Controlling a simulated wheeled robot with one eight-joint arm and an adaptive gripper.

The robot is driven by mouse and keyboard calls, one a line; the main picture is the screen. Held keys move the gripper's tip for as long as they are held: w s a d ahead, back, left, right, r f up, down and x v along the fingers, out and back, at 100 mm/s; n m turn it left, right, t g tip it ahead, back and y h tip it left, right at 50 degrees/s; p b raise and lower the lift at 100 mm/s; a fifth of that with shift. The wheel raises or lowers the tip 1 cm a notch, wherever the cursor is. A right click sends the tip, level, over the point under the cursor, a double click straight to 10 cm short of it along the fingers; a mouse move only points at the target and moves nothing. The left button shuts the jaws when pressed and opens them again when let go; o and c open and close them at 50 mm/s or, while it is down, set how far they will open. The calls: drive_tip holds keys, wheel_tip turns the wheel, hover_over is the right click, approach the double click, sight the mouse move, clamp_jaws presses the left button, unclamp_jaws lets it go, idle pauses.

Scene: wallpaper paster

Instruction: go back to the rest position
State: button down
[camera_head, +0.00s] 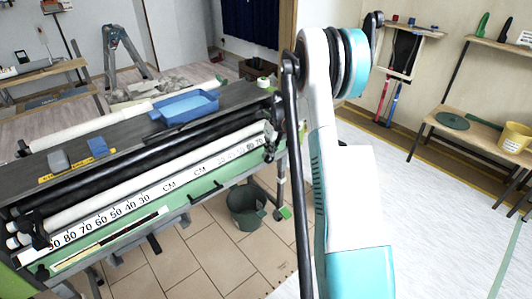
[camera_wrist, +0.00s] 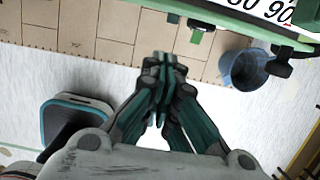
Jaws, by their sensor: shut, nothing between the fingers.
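My gripper (camera_wrist: 163,75) shows in the wrist view, its fingers together and nothing between them. It hangs over the floor, with brown tiles and white sheeting below it. In the head view my white and turquoise arm rises on the right of centre. The gripper itself cannot be made out clearly there. The green wallpaper paster (camera_head: 172,200), with its numbered CM scale, stands at the left of the head view, apart from my arm. Its edge with numbers also shows at the top right of the wrist view (camera_wrist: 232,17).
A blue tray (camera_head: 188,105) sits on the paster's top. A wooden shelf (camera_head: 470,137) with a yellow bucket (camera_head: 515,138) is at the right. A stepladder (camera_head: 124,50) stands behind. White floor is clear.

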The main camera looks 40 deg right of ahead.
drive_tip(key=p+v, duration=0.1)
drive_tip(key=v, duration=0.4)
drive_tip(key=shift+s+r, duration=0.15)
drive_tip(key=shift+r, duration=0.15)
drive_tip(key=shift+a, duration=0.15)
drive_tip(key=s+a+r+n+t+h, duration=0.1)
drive_tip(key=s+a+r+n+t, duration=0.1)
drive_tip(key=a+r+n, duration=0.9)
drive_tip(key=s+a+r+n+t, duration=0.2)
drive_tip(key=a+r+n, duration=0.55)
drive_tip(key=a, duration=0.65)
drive_tip(key=s+a+n, duration=0.5)
drive_tip(key=s+n, duration=0.3)
drive_tip(key=s, duration=0.4)
drive_tip(key=s+a+n, duration=0.6)
drive_tip(key=s+n, duration=0.3)
drive_tip(key=s, duration=0.4)
drive_tip(key=shift+a+r+y, duration=0.25)
drive_tip(key=shift+r+y, duration=0.05)
drive_tip(key=shift+y, duration=0.1)
drive_tip(key=shift+s, duration=0.1)
